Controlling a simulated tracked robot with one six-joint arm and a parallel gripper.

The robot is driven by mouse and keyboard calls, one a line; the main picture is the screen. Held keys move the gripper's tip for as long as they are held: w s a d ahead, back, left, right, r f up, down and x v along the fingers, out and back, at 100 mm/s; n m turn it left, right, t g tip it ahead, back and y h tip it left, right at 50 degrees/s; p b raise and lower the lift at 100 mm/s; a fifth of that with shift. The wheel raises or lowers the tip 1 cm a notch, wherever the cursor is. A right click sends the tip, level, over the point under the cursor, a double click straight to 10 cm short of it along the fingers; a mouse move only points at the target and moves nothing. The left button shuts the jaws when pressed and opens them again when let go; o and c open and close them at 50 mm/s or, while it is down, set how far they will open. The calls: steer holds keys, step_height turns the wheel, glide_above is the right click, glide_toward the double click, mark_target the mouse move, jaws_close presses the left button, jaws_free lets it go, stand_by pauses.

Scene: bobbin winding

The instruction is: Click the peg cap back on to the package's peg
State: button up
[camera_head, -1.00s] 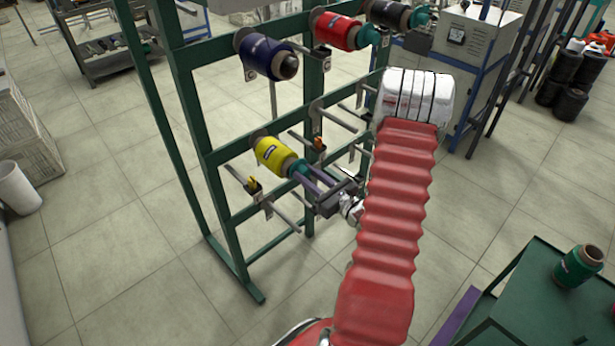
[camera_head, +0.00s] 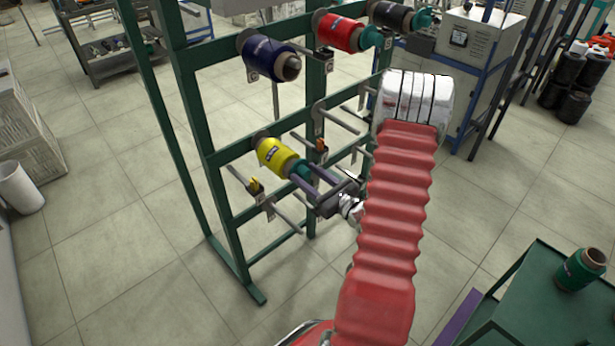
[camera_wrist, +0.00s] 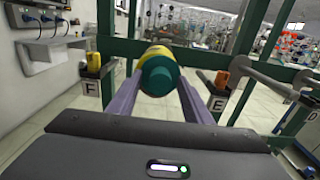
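The teal peg cap (camera_head: 302,170) sits at the near end of the yellow package (camera_head: 273,154), which hangs on a peg of the green rack. In the wrist view the cap (camera_wrist: 158,78) faces me, in line with the yellow package (camera_wrist: 158,51) behind it. My gripper (camera_head: 306,177) has its two purple fingers on either side of the cap. In the wrist view the cap fills the gap between the fingertips (camera_wrist: 160,86), and the fingers look shut on it. The peg is hidden behind the cap, so I cannot tell whether the cap is fully seated.
The green rack (camera_head: 184,110) also carries blue (camera_head: 268,56), red (camera_head: 340,32) and black (camera_head: 392,14) packages, and several bare pegs. A green cart (camera_head: 540,300) with a green package (camera_head: 580,268) stands right.

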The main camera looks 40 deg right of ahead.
steer(key=shift+o, duration=0.3)
steer(key=s, duration=1.4)
steer(key=shift+d, duration=0.2)
steer(key=shift+w+f, duration=0.1)
steer(key=shift+f, duration=0.05)
